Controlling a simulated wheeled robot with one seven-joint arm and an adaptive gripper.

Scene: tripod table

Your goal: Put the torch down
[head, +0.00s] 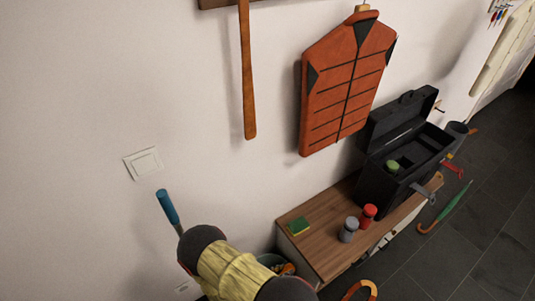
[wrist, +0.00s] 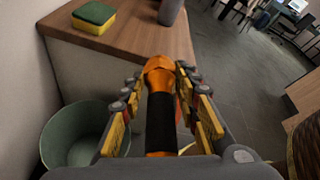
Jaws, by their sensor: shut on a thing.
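In the wrist view, my gripper (wrist: 159,77) is shut on the torch (wrist: 161,122), which has a black body and an orange head. The orange head points away from the wrist, between the yellow-padded fingers. The torch is in front of the wooden-topped bench (wrist: 115,42) in the picture; I see no clear contact between them. The bench top (head: 325,231) shows to the right of my arm.
On the bench are a green-yellow sponge (head: 298,226), a grey canister (head: 348,230), a red canister (head: 368,215) and an open black toolbox (head: 385,188). A green bucket (wrist: 78,135) stands left of the gripper. A green umbrella (head: 451,204) is beyond the bench. The front bench top looks clear.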

